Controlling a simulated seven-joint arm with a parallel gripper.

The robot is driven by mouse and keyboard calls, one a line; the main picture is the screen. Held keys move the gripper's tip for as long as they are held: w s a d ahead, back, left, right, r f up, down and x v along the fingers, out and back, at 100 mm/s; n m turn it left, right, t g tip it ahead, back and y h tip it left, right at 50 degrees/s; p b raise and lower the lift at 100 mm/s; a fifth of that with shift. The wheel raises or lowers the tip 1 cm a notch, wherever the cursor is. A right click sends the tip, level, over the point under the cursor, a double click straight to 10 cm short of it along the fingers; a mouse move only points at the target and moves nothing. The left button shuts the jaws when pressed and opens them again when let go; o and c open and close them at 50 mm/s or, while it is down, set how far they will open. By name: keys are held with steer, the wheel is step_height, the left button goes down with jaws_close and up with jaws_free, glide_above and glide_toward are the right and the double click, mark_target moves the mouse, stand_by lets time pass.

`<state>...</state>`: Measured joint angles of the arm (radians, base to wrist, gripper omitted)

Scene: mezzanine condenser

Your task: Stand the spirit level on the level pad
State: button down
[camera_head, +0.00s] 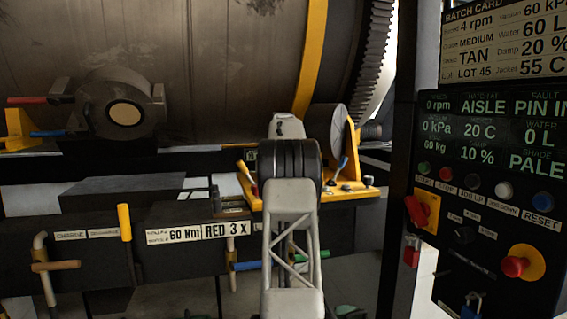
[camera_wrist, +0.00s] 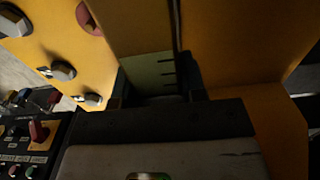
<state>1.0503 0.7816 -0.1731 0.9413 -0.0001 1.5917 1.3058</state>
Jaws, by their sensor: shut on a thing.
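The level pad cannot be made out for certain in either view.
The yellow pedestal (camera_head: 325,191) carries a roller (camera_head: 328,128), bolts and a blue-handled tool (camera_head: 343,166). A large drum (camera_head: 190,65) with a toothed ring (camera_head: 375,60) stands close behind. A dark control panel (camera_head: 495,190) with buttons rises on the right.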

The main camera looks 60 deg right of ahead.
steer(key=shift+f, duration=1.95)
steer(key=shift+f, duration=0.6)
steer(key=c, duration=0.6)
jaws_free()
steer(key=shift+f, duration=0.1)
steer(key=shift+r, duration=3.95)
